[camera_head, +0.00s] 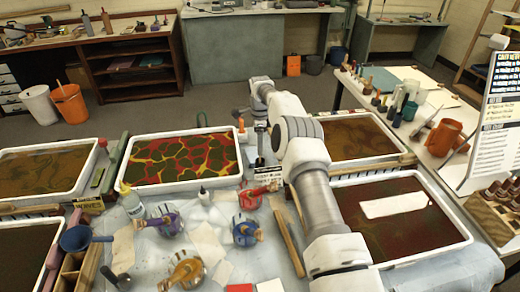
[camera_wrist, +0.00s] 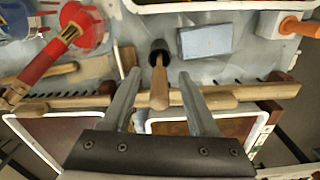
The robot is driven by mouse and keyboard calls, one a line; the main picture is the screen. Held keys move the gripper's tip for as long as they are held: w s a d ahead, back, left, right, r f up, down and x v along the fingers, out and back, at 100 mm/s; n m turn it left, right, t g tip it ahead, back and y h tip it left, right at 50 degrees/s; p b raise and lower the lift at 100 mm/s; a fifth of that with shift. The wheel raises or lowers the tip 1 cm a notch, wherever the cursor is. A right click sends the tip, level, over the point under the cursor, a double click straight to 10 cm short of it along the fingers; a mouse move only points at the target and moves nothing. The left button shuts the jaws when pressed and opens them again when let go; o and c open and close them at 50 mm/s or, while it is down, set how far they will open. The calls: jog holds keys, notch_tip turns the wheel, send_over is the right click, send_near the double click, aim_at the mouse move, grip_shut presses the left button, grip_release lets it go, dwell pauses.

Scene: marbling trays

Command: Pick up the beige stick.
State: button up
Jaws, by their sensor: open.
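A short beige stick (camera_wrist: 158,90) shows in the wrist view, its far end at a dark round piece (camera_wrist: 158,46). It appears to point up toward the camera. My gripper (camera_wrist: 159,73) is open, with one finger on each side of this stick and visible gaps to both. In the head view my gripper (camera_head: 261,130) hangs between the back trays, above a dark object (camera_head: 260,162); the stick is not clear there. Another long beige stick (camera_wrist: 130,101) lies crosswise beneath the fingers, and a third beige piece (camera_wrist: 75,72) lies at the left.
Toothed combs (camera_wrist: 275,91) lie along the tray edges. A red-and-yellow marbled tray (camera_head: 112,183) stands left of my gripper. A red jar (camera_head: 250,200), a blue jar (camera_head: 245,233) and a purple jar (camera_head: 167,222) stand nearby. A pale blue block (camera_wrist: 205,40) lies beside the dark piece.

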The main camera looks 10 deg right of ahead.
jog(key=shift+f, duration=0.9)
jog(key=shift+c, duration=0.3)
grip_shut()
jog(key=shift+r, duration=0.1)
